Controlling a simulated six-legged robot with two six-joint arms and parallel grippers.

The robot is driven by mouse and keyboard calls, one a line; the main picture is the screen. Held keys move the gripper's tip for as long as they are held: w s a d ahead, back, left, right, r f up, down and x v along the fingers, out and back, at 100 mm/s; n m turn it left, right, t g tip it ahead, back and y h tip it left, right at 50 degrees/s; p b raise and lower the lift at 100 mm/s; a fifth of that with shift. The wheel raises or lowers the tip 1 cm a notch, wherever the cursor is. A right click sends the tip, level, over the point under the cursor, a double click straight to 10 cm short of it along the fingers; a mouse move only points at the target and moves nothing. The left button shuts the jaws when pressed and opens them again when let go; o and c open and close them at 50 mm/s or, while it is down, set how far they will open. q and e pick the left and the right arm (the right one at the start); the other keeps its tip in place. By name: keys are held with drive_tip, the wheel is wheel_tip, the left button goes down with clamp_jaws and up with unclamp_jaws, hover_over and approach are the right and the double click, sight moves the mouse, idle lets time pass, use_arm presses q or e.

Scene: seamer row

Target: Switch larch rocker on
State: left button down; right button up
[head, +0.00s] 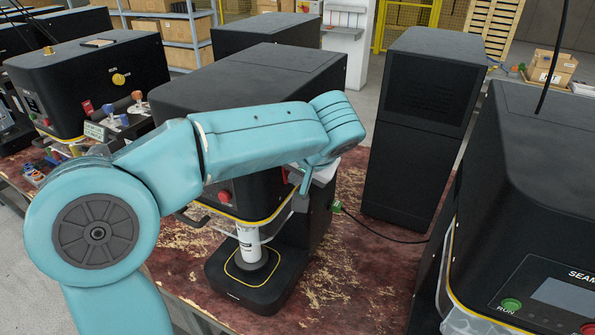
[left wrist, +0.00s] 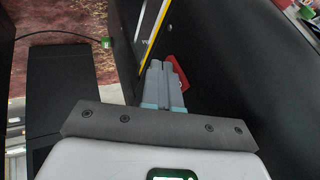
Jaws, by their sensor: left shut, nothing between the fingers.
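My left gripper (head: 301,203) reaches down beside the middle black seamer (head: 270,72), close to its side. In the left wrist view its two grey fingers (left wrist: 163,66) are shut together with nothing between them. A red part (left wrist: 179,72) shows just right of the fingertips against the black housing, partly hidden by them; I cannot tell whether they touch it. I cannot make out a larch name or a rocker's on or off position. A green-marked switch or connector (head: 336,207) sits low on the seamer's side; a green part also shows in the left wrist view (left wrist: 106,42). My right gripper is not in view.
A white can (head: 249,243) stands on the seamer's base plate (head: 246,292). A tall black cabinet (head: 423,130) stands behind right, with a black cable on the worn red table (head: 360,280). Another seamer (head: 540,200) with a green RUN button is at right.

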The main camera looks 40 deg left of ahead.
use_arm(q)
drive_tip(key=shift+w+f, duration=0.1)
drive_tip(key=shift+w, duration=0.1)
drive_tip(key=b, duration=0.1)
drive_tip(key=y+b, duration=0.1)
drive_tip(key=shift+s+a+f+y+b, duration=0.1)
drive_tip(key=shift+a+f+y+b, duration=0.2)
drive_tip(key=shift+a+f+b, duration=0.05)
drive_tip(key=shift+r, duration=0.15)
